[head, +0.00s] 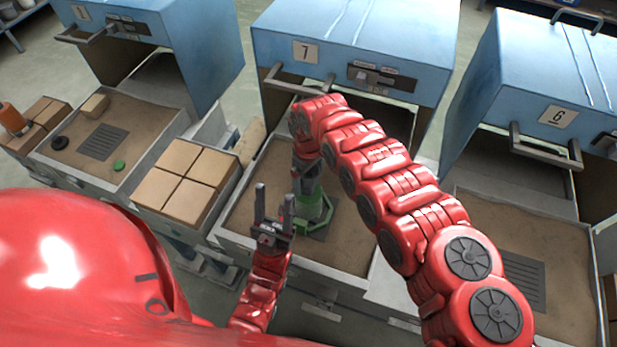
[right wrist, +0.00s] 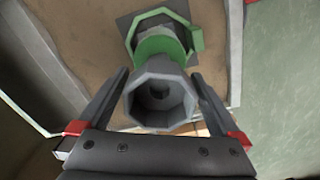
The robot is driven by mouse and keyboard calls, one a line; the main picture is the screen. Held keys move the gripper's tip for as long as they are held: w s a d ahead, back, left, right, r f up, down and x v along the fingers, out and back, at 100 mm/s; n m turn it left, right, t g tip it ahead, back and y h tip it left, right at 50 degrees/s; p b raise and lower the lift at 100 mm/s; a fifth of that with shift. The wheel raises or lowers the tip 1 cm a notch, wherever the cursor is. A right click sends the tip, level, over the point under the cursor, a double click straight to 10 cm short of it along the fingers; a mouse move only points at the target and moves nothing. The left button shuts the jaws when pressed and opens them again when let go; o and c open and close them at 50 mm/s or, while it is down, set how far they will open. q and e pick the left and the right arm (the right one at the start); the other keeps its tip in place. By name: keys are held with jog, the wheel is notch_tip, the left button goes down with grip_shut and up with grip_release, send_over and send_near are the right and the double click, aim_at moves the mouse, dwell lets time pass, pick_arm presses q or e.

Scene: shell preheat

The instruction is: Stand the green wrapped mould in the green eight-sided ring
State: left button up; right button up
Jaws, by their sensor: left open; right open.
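The green wrapped mould (head: 313,203) stands about upright in the sand tray of the oven marked 7. Its grey eight-sided cup (right wrist: 160,108) faces the right wrist camera, with the green wrap (right wrist: 160,46) behind it. The green eight-sided ring (head: 322,224) is around its foot; its side lug (right wrist: 197,40) shows in the right wrist view. I cannot tell whether the foot is fully seated. My right gripper (right wrist: 160,73) is open, its fingers on either side of the cup. My left gripper (head: 272,212) is open and empty, left of the mould.
A dark plate (right wrist: 178,14) lies under the ring. Blue ovens (head: 355,40) stand behind the trays. A box of tan blocks (head: 190,170) is left of the tray. The right tray (head: 500,225) holds sand and a dark grate.

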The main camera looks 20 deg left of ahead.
jog(key=shift+r, duration=0.4)
notch_tip(320, 180, up, 12)
jog(key=b, duration=0.4)
jog(key=shift+f, duration=0.15)
jog(key=shift+s+f, duration=0.1)
